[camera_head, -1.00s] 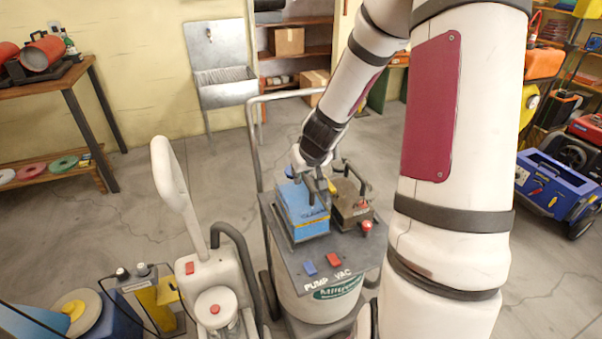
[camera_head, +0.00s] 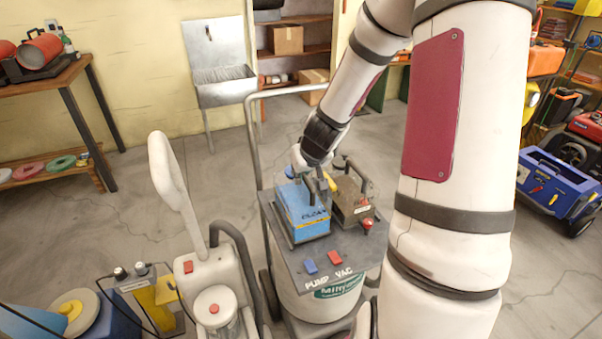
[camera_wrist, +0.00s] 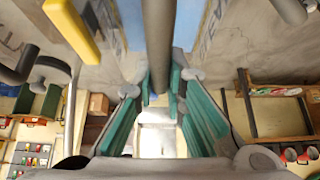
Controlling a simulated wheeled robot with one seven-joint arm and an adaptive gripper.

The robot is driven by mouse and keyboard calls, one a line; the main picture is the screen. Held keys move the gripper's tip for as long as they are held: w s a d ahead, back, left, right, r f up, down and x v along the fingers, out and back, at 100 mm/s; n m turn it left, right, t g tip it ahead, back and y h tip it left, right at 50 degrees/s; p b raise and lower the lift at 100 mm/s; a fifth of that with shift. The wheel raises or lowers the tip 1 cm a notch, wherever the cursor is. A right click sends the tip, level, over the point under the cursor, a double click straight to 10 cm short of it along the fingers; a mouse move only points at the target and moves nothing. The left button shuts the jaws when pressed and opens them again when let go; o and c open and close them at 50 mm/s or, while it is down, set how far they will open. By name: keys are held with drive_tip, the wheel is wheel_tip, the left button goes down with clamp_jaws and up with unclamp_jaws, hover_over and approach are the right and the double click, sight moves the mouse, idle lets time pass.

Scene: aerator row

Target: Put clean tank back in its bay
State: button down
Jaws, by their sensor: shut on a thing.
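The blue clean tank (camera_head: 300,212), lettered on its face, stands upright in the left bay on the grey deck (camera_head: 318,262) of the machine. It appears seated in the bay, though its base is partly hidden by the rim. My gripper (camera_head: 318,180) is above the tank, shut on its handle. In the wrist view a dark grey handle bar (camera_wrist: 158,40) runs between the green-padded fingers of my gripper (camera_wrist: 160,95). Blue tank surface (camera_wrist: 131,22) shows beyond them. A brown-grey tank (camera_head: 350,208) with a dark handle and red cap sits in the bay to the right.
A tall push handle (camera_head: 252,140) rises behind the left side. Another white machine (camera_head: 212,285) stands close left. A blue wheeled unit (camera_head: 555,190) is at far right.

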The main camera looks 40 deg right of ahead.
drive_tip(key=shift+w+f+b, duration=0.1)
drive_tip(key=shift+f+b, duration=0.2)
drive_tip(key=shift+b, duration=0.15)
drive_tip(key=c, duration=1.6)
unclamp_jaws()
drive_tip(key=shift+o, duration=0.2)
drive_tip(key=shift+f, duration=0.15)
drive_tip(key=v, duration=1.2)
drive_tip(key=shift+d, duration=0.1)
